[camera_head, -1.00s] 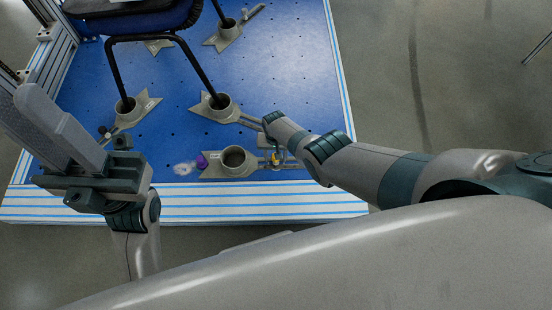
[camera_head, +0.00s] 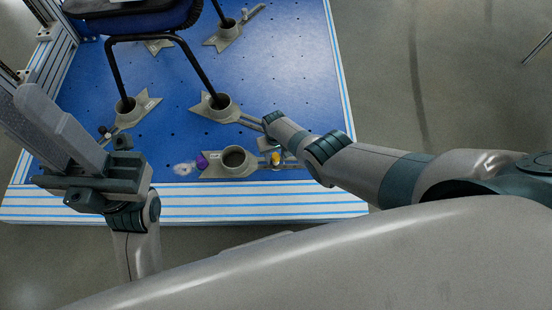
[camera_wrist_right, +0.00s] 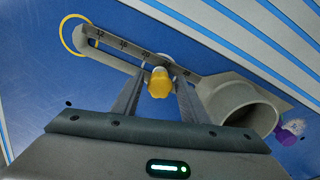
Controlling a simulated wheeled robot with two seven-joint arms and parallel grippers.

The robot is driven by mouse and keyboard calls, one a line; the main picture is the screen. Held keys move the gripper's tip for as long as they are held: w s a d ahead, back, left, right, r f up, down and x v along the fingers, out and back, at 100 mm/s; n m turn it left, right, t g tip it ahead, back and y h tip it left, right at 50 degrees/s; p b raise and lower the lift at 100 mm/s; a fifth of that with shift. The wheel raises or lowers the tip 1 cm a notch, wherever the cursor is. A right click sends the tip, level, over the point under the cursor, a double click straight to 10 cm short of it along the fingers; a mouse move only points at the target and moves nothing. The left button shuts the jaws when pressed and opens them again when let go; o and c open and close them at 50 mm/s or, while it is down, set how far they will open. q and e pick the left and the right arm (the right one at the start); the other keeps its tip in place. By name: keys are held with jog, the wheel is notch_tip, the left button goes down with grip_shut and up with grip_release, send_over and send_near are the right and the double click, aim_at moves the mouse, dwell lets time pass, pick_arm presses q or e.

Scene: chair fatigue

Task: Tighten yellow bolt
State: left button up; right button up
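The yellow bolt (camera_head: 277,158) sits on the slotted arm of the front grey holder. In the right wrist view the yellow bolt (camera_wrist_right: 159,82) stands between the two fingers of my right gripper (camera_wrist_right: 160,84). The fingers are apart, with a small gap visible on each side of the bolt. In the head view my right gripper (camera_head: 270,144) is just above the bolt, partly hidden by its own wrist. My left gripper (camera_head: 75,150) is at the left, away from the bolt; its finger gap does not show clearly.
The front holder has a round grey cup (camera_head: 234,157) with a purple knob (camera_head: 202,161) to its left. Black chair legs (camera_head: 197,70) stand in other cups on the blue plate (camera_head: 290,60). A yellow ring (camera_wrist_right: 74,34) surrounds the slotted arm's (camera_wrist_right: 130,48) far end.

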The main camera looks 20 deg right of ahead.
jog(key=c, duration=0.7)
jog(key=shift+m, duration=2)
jog(key=shift+c, duration=0.2)
jog(key=m, duration=0.4)
jog(key=o, duration=1.1)
jog(key=shift+c, duration=0.2)
jog(key=shift+r, duration=0.15)
